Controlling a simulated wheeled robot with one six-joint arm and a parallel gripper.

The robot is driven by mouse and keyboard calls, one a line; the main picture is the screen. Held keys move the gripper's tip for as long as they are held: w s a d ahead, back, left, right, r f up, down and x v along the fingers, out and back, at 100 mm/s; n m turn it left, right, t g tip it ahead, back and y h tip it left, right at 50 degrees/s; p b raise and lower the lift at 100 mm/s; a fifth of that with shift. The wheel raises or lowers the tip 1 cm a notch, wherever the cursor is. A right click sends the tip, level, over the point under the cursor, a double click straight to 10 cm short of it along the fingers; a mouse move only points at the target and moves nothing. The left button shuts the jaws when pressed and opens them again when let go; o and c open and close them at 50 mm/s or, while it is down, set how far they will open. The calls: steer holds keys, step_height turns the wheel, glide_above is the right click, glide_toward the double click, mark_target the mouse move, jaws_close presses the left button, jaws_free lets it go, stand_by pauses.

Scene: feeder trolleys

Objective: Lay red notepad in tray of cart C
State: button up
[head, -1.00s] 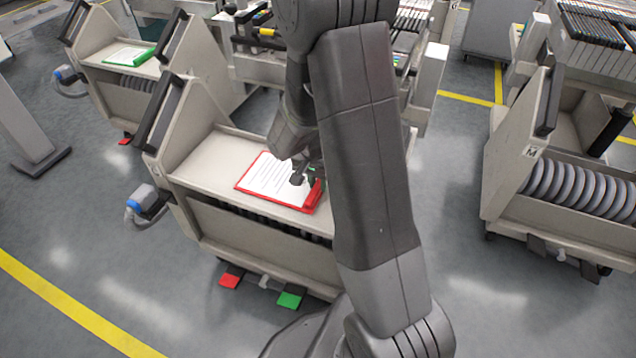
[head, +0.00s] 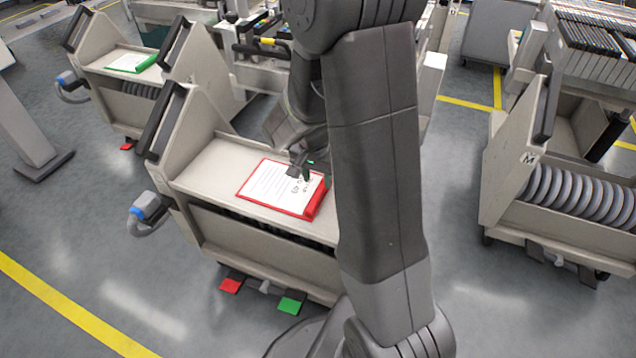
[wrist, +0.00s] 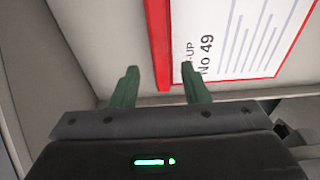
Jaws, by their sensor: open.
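The red notepad (head: 283,188) lies flat in the pale tray (head: 215,165) of the near trolley, its white printed page facing up. In the wrist view the notepad (wrist: 245,45) shows its thick red edge and the print "No 49". My gripper (head: 303,172) hangs over the notepad's far right part in the head view. In the wrist view my gripper's two green fingers (wrist: 160,90) are apart and empty, near the red edge, with no visible grip on it. No letter naming this trolley is readable.
Behind at left, another trolley (head: 150,85) carries a green notepad (head: 133,62). A trolley marked M (head: 530,160) with several reels stands at right. Red (head: 231,285) and green (head: 291,302) pedals sit below the near trolley. Grey floor is open at front left.

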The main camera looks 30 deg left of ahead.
step_height(320, 180, up, 6)
steer(key=p, duration=0.1)
steer(key=shift+s, duration=0.45)
